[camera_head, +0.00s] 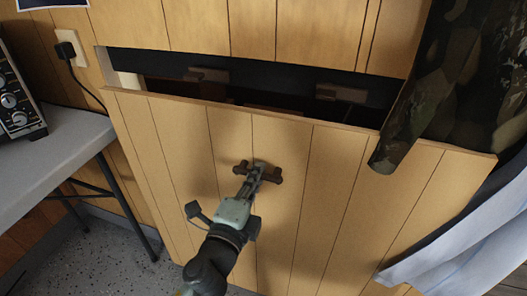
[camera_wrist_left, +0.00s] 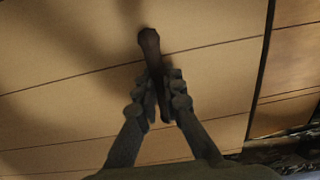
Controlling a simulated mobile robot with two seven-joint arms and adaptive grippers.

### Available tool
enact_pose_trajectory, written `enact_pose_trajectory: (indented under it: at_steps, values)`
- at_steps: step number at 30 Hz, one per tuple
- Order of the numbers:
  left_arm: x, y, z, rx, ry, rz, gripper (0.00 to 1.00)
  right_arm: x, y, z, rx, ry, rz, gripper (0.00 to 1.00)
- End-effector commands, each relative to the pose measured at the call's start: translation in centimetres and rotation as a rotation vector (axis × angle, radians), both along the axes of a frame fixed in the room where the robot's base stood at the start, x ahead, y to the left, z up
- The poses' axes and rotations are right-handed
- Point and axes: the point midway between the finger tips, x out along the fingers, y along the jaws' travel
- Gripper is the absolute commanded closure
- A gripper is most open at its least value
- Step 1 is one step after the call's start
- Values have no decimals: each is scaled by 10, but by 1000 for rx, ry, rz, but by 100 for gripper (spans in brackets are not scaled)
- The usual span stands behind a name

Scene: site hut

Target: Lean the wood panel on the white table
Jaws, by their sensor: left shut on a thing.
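The wood panel (camera_head: 180,150) is a wide board of pale vertical planks with thin dark seams. It stands in front of a dark opening in the wall, its top edge tilted out from it. My left gripper (camera_head: 259,172) is shut on the panel's dark brown handle (camera_head: 243,167), near the panel's upper middle. In the left wrist view my gripper (camera_wrist_left: 161,92) has its two fingers closed around the handle (camera_wrist_left: 149,42), with the panel (camera_wrist_left: 220,80) filling most of the picture. The white table (camera_head: 50,155) stands to the left of the panel. My right gripper is not in view.
A dark recess (camera_head: 160,88) with brown fittings shows behind the panel's top edge. A camouflage cloth (camera_head: 455,90) hangs in front of the panel's upper right, and pale cloth (camera_head: 465,250) lies lower right. A radio-like device (camera_head: 15,95) sits on the table. Speckled floor (camera_head: 100,265) shows lower left.

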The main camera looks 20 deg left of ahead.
Motion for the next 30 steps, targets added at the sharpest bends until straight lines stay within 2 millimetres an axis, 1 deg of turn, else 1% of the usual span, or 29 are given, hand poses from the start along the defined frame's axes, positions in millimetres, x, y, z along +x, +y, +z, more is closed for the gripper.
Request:
enact_pose_trajectory:
  at_steps: [1, 18, 30]
  values:
    - [-1, -1, 6, -1, -11, -2, 100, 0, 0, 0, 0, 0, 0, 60]
    - [-30, -8, 11, -2, -16, -2, 100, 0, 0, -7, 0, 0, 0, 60]
    - [-32, -9, 13, -2, -17, -1, 100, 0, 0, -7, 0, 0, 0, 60]
